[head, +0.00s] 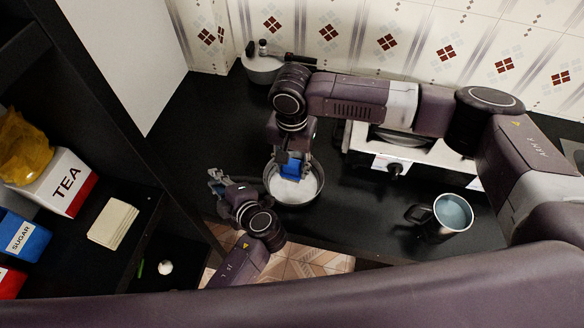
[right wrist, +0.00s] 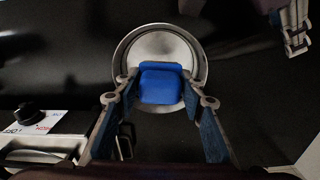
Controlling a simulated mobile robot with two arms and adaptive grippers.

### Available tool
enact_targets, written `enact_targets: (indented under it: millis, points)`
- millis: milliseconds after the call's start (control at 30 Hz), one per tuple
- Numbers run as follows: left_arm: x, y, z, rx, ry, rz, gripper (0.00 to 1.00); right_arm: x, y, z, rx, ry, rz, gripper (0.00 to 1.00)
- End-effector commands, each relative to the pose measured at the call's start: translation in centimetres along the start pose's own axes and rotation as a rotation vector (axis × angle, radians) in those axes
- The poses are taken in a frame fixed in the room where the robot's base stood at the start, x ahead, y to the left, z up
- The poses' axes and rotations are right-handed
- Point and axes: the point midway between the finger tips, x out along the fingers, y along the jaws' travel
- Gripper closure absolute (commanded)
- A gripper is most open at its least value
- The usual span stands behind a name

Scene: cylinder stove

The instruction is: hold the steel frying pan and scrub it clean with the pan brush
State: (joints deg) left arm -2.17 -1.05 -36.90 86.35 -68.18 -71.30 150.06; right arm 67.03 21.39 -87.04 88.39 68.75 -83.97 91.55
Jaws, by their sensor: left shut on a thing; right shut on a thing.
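The steel frying pan (head: 311,194) is on the black counter, with its pale inside facing up. It also shows in the right wrist view (right wrist: 160,42). My right gripper (head: 291,155) is shut on the blue pan brush (head: 291,169) and holds it over the pan. In the right wrist view, the brush (right wrist: 161,82) sits between the fingertips and covers the near part of the pan. I cannot tell whether it touches the pan's bottom. My left gripper (head: 220,183) is at the pan's left, shut on its handle, which is hard to make out against the dark counter.
A mug (head: 447,214) stands on the counter to the right. A stove (head: 395,161) stands behind the pan, to the right. A lidded pot (head: 262,69) is at the back by the tiled wall. Dark shelves with a TEA box (head: 68,184) are at the left.

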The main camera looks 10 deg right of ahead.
Motion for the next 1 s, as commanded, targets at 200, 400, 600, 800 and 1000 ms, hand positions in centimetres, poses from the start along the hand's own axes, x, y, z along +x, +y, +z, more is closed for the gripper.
enact_targets:
  millis: [200, 400, 600, 800, 1000]
  points:
    - [0.0, 0.0, 0.0, 0.0, 0.0, 0.0, 0.71, 0.0, 0.0, 0.0, 0.0, 0.0, 0.0, 0.86]
    - [0.0, 0.0, 0.0, 0.0, 0.0, 0.0, 0.62, 0.0, 0.0, 0.0, -0.001, 0.0, 0.0, 0.86]
    - [-0.2, 0.0, 0.0, 0.0, -0.001, 0.0, 0.62, 0.0, 0.0, 0.0, -0.001, 0.0, 0.0, 0.86]
    - [-2.8, -0.1, 0.1, -0.002, -0.003, -0.003, 0.62, 0.0, 0.0, 0.0, -0.001, 0.0, 0.0, 0.86]
    - [-7.2, -0.2, 0.1, -0.001, -0.004, -0.004, 0.62, 0.0, 0.0, 0.0, -0.001, 0.0, 0.0, 0.86]
